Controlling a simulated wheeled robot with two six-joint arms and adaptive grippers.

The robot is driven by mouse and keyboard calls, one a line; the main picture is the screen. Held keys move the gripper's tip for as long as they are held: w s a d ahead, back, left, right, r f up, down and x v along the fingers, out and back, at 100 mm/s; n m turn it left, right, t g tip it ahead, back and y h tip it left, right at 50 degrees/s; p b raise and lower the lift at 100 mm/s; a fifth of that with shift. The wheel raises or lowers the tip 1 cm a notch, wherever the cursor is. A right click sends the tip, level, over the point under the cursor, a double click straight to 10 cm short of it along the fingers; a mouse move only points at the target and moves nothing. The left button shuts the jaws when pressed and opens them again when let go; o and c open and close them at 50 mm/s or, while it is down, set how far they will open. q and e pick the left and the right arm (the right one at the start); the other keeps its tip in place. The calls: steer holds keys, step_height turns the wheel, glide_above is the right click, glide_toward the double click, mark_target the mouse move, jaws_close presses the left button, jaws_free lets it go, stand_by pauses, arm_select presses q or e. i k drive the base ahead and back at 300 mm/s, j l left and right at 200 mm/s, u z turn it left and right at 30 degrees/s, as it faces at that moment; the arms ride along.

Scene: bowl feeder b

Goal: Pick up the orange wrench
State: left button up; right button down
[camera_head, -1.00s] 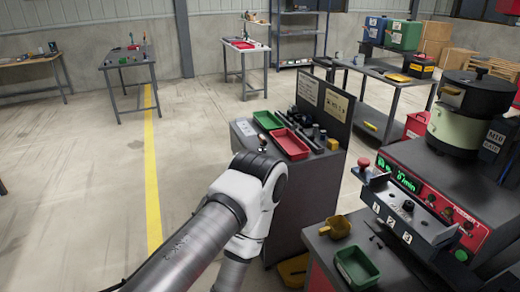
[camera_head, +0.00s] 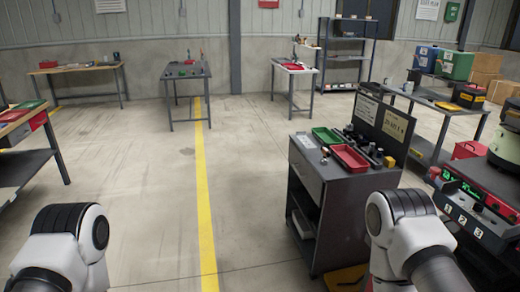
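I cannot make out an orange wrench in this view; small items on the far tables are too small to tell apart. Neither of my grippers is in view. Only a white and black joint of my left arm shows at the bottom left, and one of my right arm at the bottom right, in front of the grey cabinet (camera_head: 318,190).
The cabinet top holds a green tray (camera_head: 326,137), a red tray (camera_head: 349,157) and dark parts. The red machine (camera_head: 478,198) stands at right. A wooden-topped bench (camera_head: 25,125) is at left. Tables line the back wall. The floor around the yellow line (camera_head: 205,200) is clear.

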mark_target(323, 161)
steer(key=i+l, duration=0.1)
steer(key=i, duration=0.55)
steer(key=i+u, duration=0.1)
steer(key=i, duration=0.55)
steer(key=i+l, duration=0.2)
steer(key=i, duration=0.45)
steer(key=i+l+u, duration=0.15)
steer(key=i, duration=0.45)
